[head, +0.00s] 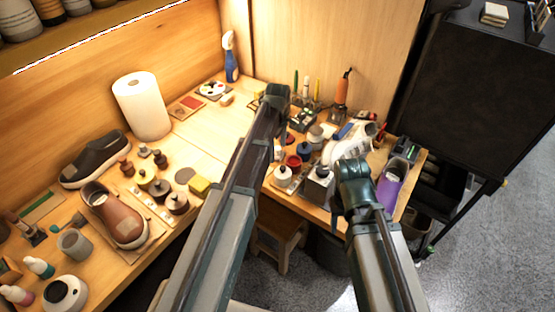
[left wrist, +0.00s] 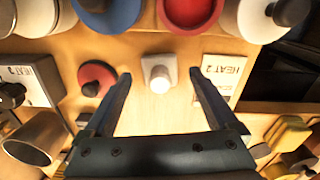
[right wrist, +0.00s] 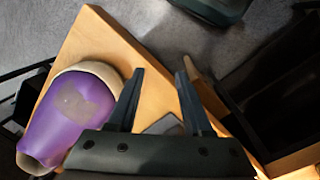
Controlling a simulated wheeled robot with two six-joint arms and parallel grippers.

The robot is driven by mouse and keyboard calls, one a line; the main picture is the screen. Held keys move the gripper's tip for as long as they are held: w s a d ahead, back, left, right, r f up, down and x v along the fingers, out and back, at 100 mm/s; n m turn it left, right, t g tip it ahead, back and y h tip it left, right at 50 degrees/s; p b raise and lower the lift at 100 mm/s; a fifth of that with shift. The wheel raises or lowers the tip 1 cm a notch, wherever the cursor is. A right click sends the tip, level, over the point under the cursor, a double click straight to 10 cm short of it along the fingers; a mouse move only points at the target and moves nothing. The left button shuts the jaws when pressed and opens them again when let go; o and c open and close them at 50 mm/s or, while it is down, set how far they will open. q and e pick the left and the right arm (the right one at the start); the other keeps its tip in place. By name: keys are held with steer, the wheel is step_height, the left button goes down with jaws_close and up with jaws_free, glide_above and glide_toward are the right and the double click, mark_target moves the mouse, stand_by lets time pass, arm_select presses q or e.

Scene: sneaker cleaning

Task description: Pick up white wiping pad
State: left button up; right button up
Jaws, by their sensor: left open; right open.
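A small white block with a rounded white knob (left wrist: 160,76), possibly the white wiping pad, lies on the wooden surface in the left wrist view. It appears between the fingertips of my open left gripper (left wrist: 160,100), with a gap on each side. I cannot make it out in the head view, where my left gripper (head: 276,100) hangs over the crowded right part of the bench. My right gripper (head: 354,190) is open and empty near the bench's right corner. In the right wrist view, my right gripper (right wrist: 160,70) is beside a purple shoe (right wrist: 68,110).
Blue (left wrist: 108,12) and red (left wrist: 188,10) round containers stand close beyond my left fingers. A "HEAT 2" card (left wrist: 222,75) is just right of them. Brown shoes (head: 115,215) and a paper roll (head: 142,105) stand at left. The bench middle (head: 195,145) is fairly clear.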

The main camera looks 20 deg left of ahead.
mark_target(278, 148)
arm_select(q)
steer(key=shift+f, duration=0.2)
steer(key=c, duration=1.4)
steer(key=shift+r, duration=0.1)
step_height(278, 148, up, 10)
steer(key=p, duration=1)
